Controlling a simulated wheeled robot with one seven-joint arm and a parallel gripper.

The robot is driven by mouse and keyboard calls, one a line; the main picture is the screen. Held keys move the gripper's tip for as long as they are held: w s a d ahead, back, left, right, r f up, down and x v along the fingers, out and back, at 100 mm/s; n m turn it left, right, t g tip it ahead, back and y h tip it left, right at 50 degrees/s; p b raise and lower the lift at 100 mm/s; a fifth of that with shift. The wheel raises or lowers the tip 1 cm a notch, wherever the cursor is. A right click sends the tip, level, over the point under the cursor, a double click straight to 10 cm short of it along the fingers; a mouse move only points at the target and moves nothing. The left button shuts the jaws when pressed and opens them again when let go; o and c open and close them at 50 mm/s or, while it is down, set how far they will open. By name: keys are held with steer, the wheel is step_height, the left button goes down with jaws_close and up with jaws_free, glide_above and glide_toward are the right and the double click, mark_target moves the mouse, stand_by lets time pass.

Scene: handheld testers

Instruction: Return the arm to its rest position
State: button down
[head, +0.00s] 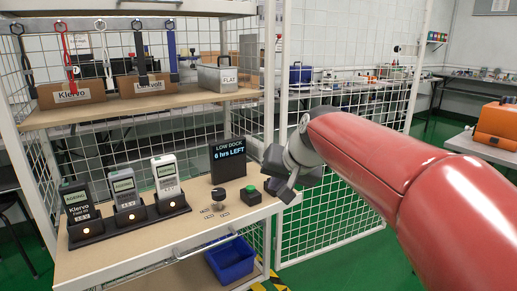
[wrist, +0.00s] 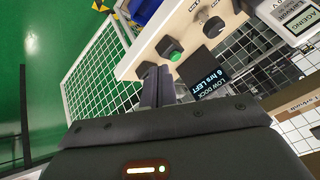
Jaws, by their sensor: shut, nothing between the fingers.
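My red arm (head: 365,150) reaches in from the right in the head view. My gripper (head: 283,180) is at its far end, pointing down near the right end of the shelf. In the wrist view the gripper fingers (wrist: 157,88) are together with nothing between them. They look close to the shelf's edge and the green button box (wrist: 171,50); I cannot tell the exact gap. The same green button box (head: 250,195) is just left of the gripper in the head view.
Several handheld testers (head: 126,195) stand in a black dock on the shelf (head: 110,262). A dark display (head: 228,162) and a round knob (head: 218,196) are beside them. A blue bin (head: 230,260) sits below. Wire mesh panels (head: 345,90) stand behind my arm. An orange case (head: 497,123) is at far right.

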steer(key=s+d+f+h, duration=0.1)
steer(key=s+d+f, duration=0.3)
steer(key=s, duration=0.4)
steer(key=s+d+f+h, duration=0.1)
steer(key=s+d+f, duration=0.3)
steer(key=s, duration=0.4)
steer(key=s+d+f+g+h, duration=0.1)
steer(key=s+d+f, duration=0.2)
steer(key=s+f, duration=0.2)
steer(key=s, duration=0.3)
steer(key=shift+s+d+f+n+h, duration=0.15)
steer(key=shift+s+d+n+h, duration=0.15)
steer(key=shift+s+d+h, duration=0.1)
